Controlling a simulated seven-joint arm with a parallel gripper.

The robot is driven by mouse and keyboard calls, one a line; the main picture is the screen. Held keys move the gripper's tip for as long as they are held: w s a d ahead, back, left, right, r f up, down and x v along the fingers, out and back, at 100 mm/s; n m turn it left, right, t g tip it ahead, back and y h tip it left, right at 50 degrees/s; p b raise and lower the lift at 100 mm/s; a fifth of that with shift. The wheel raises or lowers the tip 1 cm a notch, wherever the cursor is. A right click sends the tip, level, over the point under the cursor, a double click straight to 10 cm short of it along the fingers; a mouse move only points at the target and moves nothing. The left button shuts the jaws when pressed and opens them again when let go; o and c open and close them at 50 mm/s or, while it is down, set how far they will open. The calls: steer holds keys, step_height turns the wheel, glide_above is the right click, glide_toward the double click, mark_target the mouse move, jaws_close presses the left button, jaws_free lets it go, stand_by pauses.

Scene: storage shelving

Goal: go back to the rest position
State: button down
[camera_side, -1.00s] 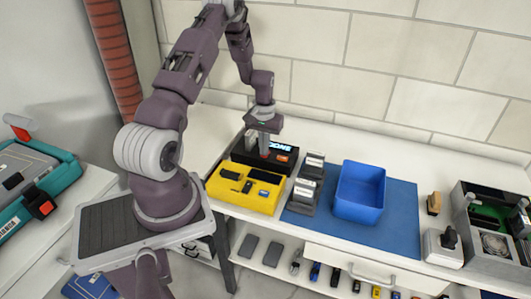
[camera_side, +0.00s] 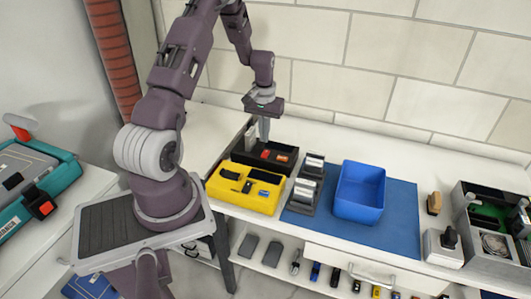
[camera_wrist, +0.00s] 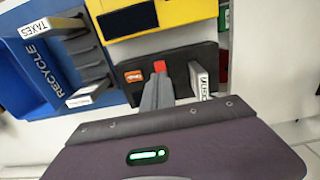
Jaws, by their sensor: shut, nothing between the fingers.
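My gripper (camera_side: 264,133) is shut and empty. It hangs fingers-down above the black tray (camera_side: 284,168) at the back left of the white table. In the wrist view, the shut fingers (camera_wrist: 158,92) show in front of the black tray (camera_wrist: 180,60), which holds a small orange item (camera_wrist: 134,76), a red item (camera_wrist: 160,66) and a white case with lettering (camera_wrist: 199,80).
A yellow tray (camera_side: 222,196) stands in front of the black one. A grey holder (camera_side: 303,199) and a blue bin (camera_side: 359,209) stand on a blue mat (camera_side: 402,235) to the right. A grey box (camera_side: 464,215) stands at the far right. The wall rises behind.

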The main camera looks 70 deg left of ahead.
steer(key=shift+r, duration=0.5)
steer(key=d+r+m+t+y, duration=0.15)
steer(key=d+r+m, duration=0.25)
steer(key=d+r, duration=1.45)
steer(key=s+d+r+m+t, duration=0.2)
steer(key=s+d+r, duration=0.1)
steer(key=s+d, duration=0.3)
steer(key=s+d+r+m+t+h, duration=0.1)
steer(key=s+d+r+m+t, duration=0.1)
steer(key=s, duration=0.9)
steer(key=d+r+m, duration=0.1)
steer(key=d+r, duration=0.1)
steer(key=d, duration=0.1)
steer(key=shift+d+r, duration=0.2)
steer(key=shift+d, duration=0.15)
steer(key=shift+h, duration=0.25)
